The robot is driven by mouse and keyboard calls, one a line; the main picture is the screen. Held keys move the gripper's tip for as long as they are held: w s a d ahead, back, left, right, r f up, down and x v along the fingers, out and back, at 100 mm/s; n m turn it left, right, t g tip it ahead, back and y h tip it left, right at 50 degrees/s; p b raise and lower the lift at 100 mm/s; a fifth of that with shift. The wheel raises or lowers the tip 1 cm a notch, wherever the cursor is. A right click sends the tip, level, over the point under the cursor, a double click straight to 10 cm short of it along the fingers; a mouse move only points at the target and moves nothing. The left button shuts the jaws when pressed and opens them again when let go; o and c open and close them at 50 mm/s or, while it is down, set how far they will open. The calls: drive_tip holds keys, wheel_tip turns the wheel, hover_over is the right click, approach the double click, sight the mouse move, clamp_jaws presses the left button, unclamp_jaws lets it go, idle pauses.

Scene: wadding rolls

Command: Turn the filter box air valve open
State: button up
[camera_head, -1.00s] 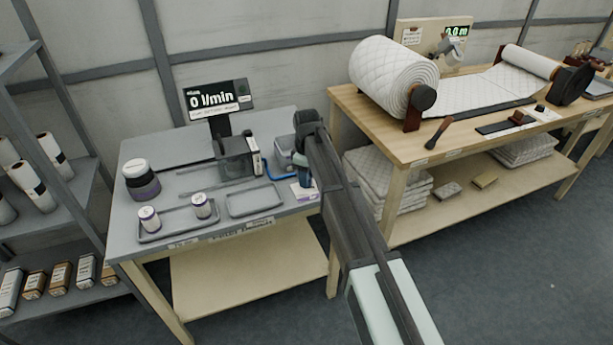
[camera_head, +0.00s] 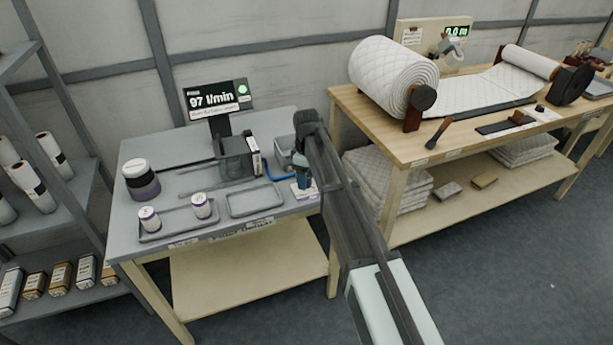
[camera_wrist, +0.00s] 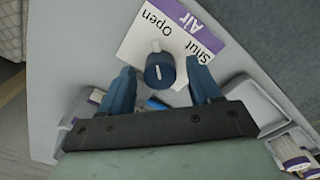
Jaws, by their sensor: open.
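The air valve knob (camera_wrist: 160,72) is round and dark blue with a white pointer line, beside a white card (camera_wrist: 170,35) marked Air, Open and Shut. In the wrist view the pointer line is towards the Open side. My gripper (camera_wrist: 159,68) is open, one blue finger on each side of the knob, with visible gaps. The display (camera_head: 215,98) reads 97 l/min. A dark open-topped box (camera_head: 236,158) stands behind the trays.
Two shallow trays (camera_head: 255,201) lie at the table front, with two small white jars (camera_head: 149,219) on the left one. A dark stacked jar (camera_head: 141,180) stands at left. A blue hose (camera_head: 279,178) runs near my gripper. A wooden table (camera_head: 385,135) with wadding stands at right.

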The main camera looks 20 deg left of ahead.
wheel_tip(320, 180, up, 14)
idle(0.6)
drive_tip(key=shift+f, duration=0.15)
idle(0.3)
drive_tip(key=d+f+m, duration=0.4)
drive_tip(key=d+f, duration=0.6)
drive_tip(key=d, duration=0.3)
drive_tip(key=d+f+m, duration=0.4)
drive_tip(key=d+f, duration=0.7)
drive_tip(key=d, duration=0.2)
drive_tip(key=s+d+f+m, duration=0.3)
drive_tip(key=s+d+f, duration=0.2)
drive_tip(key=d, duration=0.3)
drive_tip(key=s+d+f+m, duration=0.4)
drive_tip(key=s+d, duration=0.1)
drive_tip(key=d, duration=0.3)
drive_tip(key=s+d+f+m, duration=0.3)
drive_tip(key=s+d+f, duration=0.25)
drive_tip(key=d, duration=0.25)
drive_tip(key=s+f+g, duration=0.3)
drive_tip(key=s+f, duration=0.7)
drive_tip(key=s, duration=0.4)
drive_tip(key=s+f+g, duration=0.3)
drive_tip(key=s+f, duration=0.6)
drive_tip(key=s, duration=0.6)
drive_tip(key=shift+s+a+f+g, duration=0.2)
drive_tip(key=shift+s+f+g, duration=0.05)
drive_tip(key=shift+f+g, duration=0.15)
